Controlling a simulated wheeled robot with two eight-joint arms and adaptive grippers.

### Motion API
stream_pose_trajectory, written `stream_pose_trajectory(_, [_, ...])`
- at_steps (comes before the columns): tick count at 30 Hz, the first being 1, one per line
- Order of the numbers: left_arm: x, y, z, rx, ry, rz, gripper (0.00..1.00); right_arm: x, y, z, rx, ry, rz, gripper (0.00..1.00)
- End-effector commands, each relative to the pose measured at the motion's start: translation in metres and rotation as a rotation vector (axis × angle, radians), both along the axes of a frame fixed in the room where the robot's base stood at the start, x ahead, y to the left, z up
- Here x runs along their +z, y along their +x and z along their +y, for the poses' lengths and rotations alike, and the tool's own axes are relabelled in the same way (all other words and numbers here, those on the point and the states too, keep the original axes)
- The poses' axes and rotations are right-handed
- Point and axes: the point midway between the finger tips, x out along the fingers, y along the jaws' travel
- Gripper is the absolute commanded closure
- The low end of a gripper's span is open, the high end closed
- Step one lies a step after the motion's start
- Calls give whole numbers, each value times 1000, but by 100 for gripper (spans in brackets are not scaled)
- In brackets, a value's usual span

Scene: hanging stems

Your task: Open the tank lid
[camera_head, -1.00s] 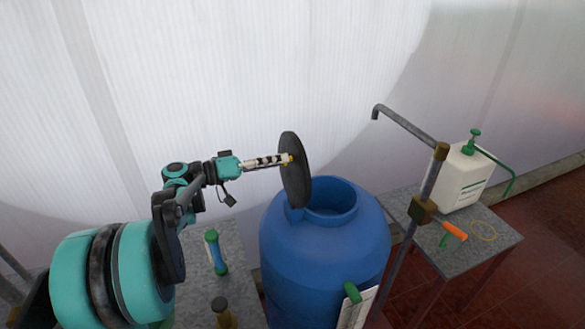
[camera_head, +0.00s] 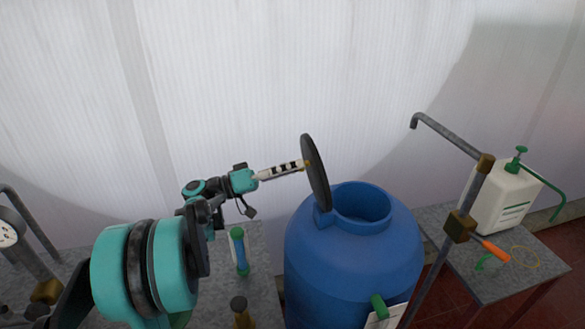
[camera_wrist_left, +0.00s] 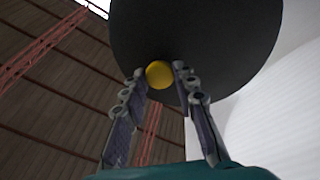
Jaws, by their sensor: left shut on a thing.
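The blue tank (camera_head: 345,255) stands upright in the middle of the head view, with its round mouth uncovered. The dark round lid (camera_head: 317,178) stands nearly upright at the left side of the mouth, its lower edge close to the rim. My left gripper (camera_head: 303,165) is at the lid's left face, shut on the lid's yellow knob. In the left wrist view the yellow knob (camera_wrist_left: 159,74) sits between the fingertips, with the dark lid (camera_wrist_left: 200,40) behind it. My right gripper is not in view.
A metal pipe (camera_head: 450,135) with brass fittings rises right of the tank. A grey table (camera_head: 500,265) there holds a white sprayer (camera_head: 500,199) and an orange-handled tool (camera_head: 495,251). A grey table on the left holds a green-and-blue bottle (camera_head: 240,252). A pale wall stands behind.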

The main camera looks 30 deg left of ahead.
Motion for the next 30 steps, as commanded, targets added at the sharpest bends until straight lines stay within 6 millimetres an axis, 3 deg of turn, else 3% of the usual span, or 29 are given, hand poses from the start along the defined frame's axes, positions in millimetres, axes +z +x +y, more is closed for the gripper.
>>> stream_pose_trajectory(1, [-2, -1, -2, -4, 5, 3, 64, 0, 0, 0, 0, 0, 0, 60])
stream_pose_trajectory(3, [-2, 0, -2, -4, 4, 2, 51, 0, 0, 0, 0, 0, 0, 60])
stream_pose_trajectory(14, [-2, -3, 3, -1, 2, 1, 51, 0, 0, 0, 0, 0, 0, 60])
stream_pose_trajectory(30, [-21, -73, 73, 0, 2, 2, 51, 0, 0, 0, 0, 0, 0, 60])
